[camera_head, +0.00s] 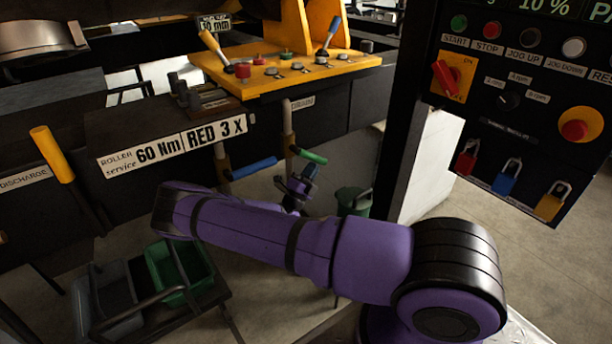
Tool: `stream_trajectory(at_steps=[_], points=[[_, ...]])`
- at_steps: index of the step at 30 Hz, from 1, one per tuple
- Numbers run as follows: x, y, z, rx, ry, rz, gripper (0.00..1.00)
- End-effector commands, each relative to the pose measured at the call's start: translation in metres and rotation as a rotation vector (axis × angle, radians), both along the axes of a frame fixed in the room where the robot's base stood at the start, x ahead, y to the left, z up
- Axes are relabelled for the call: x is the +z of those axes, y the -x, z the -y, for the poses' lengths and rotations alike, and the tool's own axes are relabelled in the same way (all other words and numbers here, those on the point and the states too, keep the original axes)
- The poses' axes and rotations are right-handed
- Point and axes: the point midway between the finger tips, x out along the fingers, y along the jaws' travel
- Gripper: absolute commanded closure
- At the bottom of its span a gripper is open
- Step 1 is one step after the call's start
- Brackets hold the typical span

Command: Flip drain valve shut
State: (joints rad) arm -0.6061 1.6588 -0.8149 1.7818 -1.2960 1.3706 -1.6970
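A pipe (288,122) with a small tag (303,102), which seems to read DRAIN, comes down below the yellow bench. A green lever handle (308,155) sticks out to the right from its lower part, tilted slightly down. A blue lever handle (253,167) sits to its left, on another pipe (222,160), and slants. My gripper (306,172) is dark and small behind my purple arm, just below the green handle. I cannot tell whether it touches the handle or whether its fingers are apart.
A yellow lever (52,155) stands by the DISCHARGE label at left. The yellow bench (340,68) with small levers overhangs the pipes. A control panel (530,95) hangs at right. A green bin (180,272) and a grey bin (105,300) sit on a cart at lower left.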

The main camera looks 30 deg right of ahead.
Motion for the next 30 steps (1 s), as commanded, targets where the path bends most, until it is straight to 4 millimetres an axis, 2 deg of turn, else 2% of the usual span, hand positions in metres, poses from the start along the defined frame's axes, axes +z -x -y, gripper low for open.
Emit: stream_trajectory(at_steps=[6, 18, 30], points=[[0.014, -0.001, 0.019, -0.002, 0.14, 0.006, 1.0], [0.041, -0.001, 0.039, -0.002, 0.132, 0.006, 1.0], [0.055, -0.001, 0.045, -0.001, 0.132, 0.005, 1.0]])
